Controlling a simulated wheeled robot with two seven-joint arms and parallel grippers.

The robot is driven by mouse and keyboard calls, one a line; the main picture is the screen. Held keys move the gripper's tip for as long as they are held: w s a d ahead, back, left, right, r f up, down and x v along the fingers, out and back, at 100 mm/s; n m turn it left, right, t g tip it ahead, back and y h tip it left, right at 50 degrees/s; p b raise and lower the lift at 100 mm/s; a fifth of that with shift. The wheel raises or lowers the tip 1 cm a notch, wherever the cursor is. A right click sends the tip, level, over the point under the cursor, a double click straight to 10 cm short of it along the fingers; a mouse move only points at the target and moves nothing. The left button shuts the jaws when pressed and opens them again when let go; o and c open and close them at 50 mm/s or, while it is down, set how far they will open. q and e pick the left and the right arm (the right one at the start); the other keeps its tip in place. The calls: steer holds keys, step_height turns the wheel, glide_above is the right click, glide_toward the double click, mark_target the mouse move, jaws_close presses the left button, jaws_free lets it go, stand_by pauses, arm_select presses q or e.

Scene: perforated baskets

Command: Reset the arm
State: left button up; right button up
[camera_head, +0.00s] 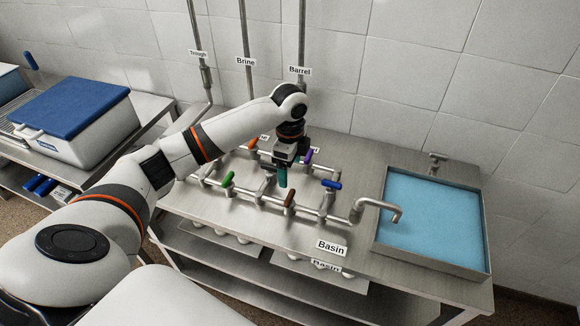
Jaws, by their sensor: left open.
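My left arm (168,165) reaches in from the left over the steel bench. Its gripper (283,180) points down above the pipe manifold, among the coloured valve handles. The gripper is open and appears to hold nothing, though its fingertips are small and partly merge with the pipes behind. A green handle (228,179) and an orange handle (252,143) lie to its left. A brown handle (290,198) lies just in front, with a purple handle (308,156) and a blue handle (332,184) to its right. My right gripper is not in view.
A basin (480,235) of blue liquid is set in the bench at right, with a spout (380,205) over its edge. A blue-lidded white box (70,107) stands on another bench at left. Vertical pipes (247,60) run up the tiled wall. A "Basin" label (331,247) is in front.

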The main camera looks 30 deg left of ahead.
arm_select(q)
steer(key=shift+r, duration=0.55)
